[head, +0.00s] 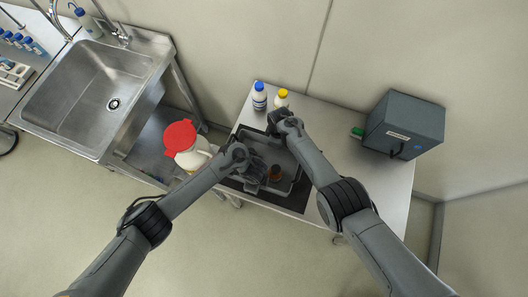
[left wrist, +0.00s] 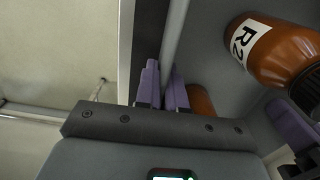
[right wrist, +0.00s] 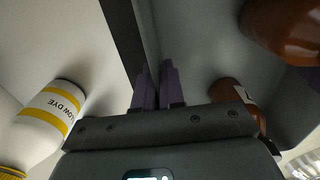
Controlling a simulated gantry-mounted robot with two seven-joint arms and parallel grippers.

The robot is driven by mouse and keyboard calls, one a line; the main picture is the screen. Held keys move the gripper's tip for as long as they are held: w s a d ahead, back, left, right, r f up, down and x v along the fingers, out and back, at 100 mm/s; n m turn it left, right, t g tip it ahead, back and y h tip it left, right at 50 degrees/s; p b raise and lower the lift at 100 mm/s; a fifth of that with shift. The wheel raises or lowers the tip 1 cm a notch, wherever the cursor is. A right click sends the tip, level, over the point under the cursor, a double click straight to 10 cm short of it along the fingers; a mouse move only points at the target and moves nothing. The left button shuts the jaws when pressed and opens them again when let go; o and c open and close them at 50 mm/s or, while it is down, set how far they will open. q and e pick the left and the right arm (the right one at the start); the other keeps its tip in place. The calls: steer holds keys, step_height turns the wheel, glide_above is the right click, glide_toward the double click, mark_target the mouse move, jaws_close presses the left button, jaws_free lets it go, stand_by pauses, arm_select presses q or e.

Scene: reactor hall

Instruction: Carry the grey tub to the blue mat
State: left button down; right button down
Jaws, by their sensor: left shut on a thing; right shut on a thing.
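The grey tub (head: 283,158) is over a dark mat (head: 298,203) on the steel table; I cannot tell whether it touches it. Brown bottles stand in the tub, one (head: 275,173) in the head view, one labelled R2 (left wrist: 272,50) in the left wrist view. My left gripper (left wrist: 165,85) is shut on one tub wall, at the tub's left side in the head view. My right gripper (right wrist: 157,88) is shut on another wall, at its far side. My arms hide much of the tub. No mat looks clearly blue.
A blue-capped bottle (head: 259,96) and a yellow-capped bottle (head: 281,98) stand just behind the tub. A grey box (head: 403,125) and a green object (head: 357,132) are on the right. A red-topped white container (head: 190,150) is to the left, near the sink (head: 95,85). The table's middle (head: 335,125) is bare.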

arm_select(q)
steer(key=shift+r, duration=0.2)
arm_select(e)
steer(key=shift+r, duration=0.15)
